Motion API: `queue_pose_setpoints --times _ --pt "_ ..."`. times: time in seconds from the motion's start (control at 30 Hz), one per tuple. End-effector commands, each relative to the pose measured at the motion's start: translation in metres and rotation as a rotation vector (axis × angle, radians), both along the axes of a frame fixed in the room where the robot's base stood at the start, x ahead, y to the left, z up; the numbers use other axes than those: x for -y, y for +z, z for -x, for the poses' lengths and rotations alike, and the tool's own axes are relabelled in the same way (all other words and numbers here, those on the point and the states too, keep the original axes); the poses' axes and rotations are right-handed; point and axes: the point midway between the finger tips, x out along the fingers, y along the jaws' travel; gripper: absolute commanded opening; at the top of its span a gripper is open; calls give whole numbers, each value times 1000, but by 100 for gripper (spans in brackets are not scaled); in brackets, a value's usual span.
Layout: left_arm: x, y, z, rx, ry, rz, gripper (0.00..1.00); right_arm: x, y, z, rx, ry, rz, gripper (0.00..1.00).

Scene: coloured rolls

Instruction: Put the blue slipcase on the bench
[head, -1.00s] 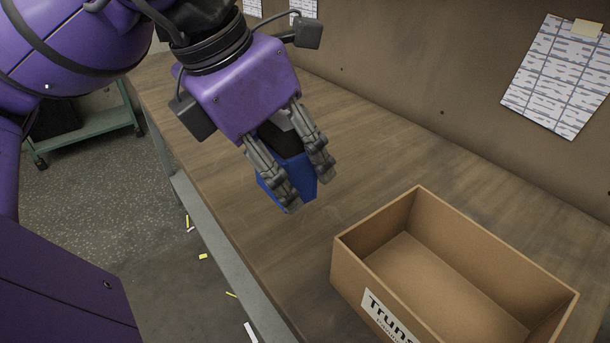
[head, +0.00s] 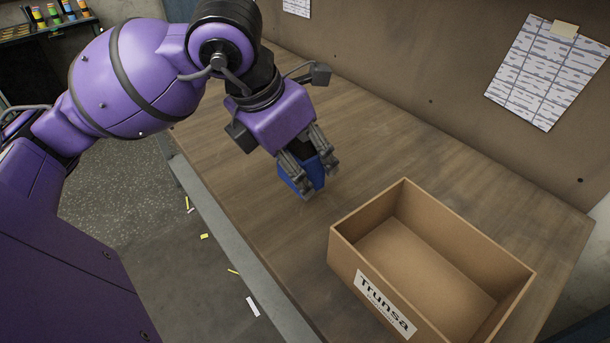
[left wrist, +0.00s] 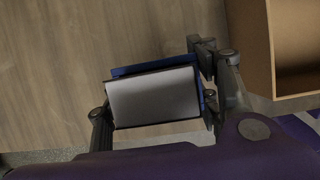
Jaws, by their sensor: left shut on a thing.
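The blue slipcase (head: 313,173) is between the fingers of my left gripper (head: 321,181), which is shut on it. It is over the wooden bench (head: 390,160), low and close to the top; I cannot tell whether it touches. In the left wrist view the slipcase (left wrist: 125,71) shows a blue edge and a pale grey face, with a finger at each side, and bench wood beyond. The fingers hide part of it. My right gripper is not in view.
An open cardboard box (head: 345,245) labelled "Trunsa" stands on the bench to the right of the slipcase. A wall with a pinned sheet (head: 545,75) runs behind. Bare wood lies around the gripper. Small scraps (head: 204,236) lie on the floor at left.

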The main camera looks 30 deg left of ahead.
Motion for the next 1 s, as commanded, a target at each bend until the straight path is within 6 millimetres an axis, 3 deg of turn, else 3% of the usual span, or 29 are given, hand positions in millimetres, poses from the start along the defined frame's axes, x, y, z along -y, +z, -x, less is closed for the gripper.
queue_pose_setpoints --times 0.37,0.53,0.97,1.0 --pt "-7 -35 -26 -3 1 2 30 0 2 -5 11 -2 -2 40" --pt "-7 -59 -24 -2 0 2 30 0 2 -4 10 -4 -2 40" --pt "-7 -66 -25 0 0 -1 30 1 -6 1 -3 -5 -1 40" --pt "-7 -64 -25 0 0 0 61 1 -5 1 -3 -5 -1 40"
